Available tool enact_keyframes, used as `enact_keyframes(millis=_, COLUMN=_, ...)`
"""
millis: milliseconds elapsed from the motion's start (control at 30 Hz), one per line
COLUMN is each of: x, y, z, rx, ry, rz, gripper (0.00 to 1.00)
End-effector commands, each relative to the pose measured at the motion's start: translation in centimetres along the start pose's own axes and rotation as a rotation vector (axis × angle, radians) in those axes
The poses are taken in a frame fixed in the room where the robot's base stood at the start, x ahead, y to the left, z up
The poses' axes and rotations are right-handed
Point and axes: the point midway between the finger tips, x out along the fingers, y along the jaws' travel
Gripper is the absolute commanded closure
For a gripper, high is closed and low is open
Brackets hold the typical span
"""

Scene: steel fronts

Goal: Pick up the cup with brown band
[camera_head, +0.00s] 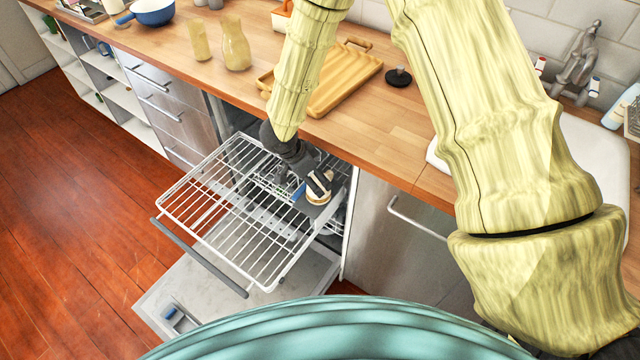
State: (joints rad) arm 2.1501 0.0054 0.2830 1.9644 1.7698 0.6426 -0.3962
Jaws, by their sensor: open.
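A small cream-coloured round thing with a darker band, which looks like the cup with brown band (317,198), is at the right end of the pulled-out dishwasher rack. My gripper (318,183) reaches down to it from above, and its dark fingers cover part of it. The gripper is open, with its fingers at the cup. I cannot tell whether they touch it. Much of the cup is hidden by the gripper.
The wire dishwasher rack (216,210) is pulled out above the lowered dishwasher door (190,285). On the wooden counter behind are a wooden tray (345,82), two tan vases (235,45), a blue pan (153,10) and a black-knobbed item (398,76). Most of the rack is empty.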

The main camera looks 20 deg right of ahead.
Motion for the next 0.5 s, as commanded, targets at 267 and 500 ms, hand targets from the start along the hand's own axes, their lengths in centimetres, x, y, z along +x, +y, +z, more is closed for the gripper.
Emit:
enact_keyframes(millis=267, x=2.2, y=0.1, z=-0.1, rx=0.000, ry=0.001, rz=0.001, gripper=0.06)
enact_keyframes(millis=500, x=5.2, y=0.1, z=-0.1, rx=0.002, ry=0.000, rz=0.002, gripper=0.06)
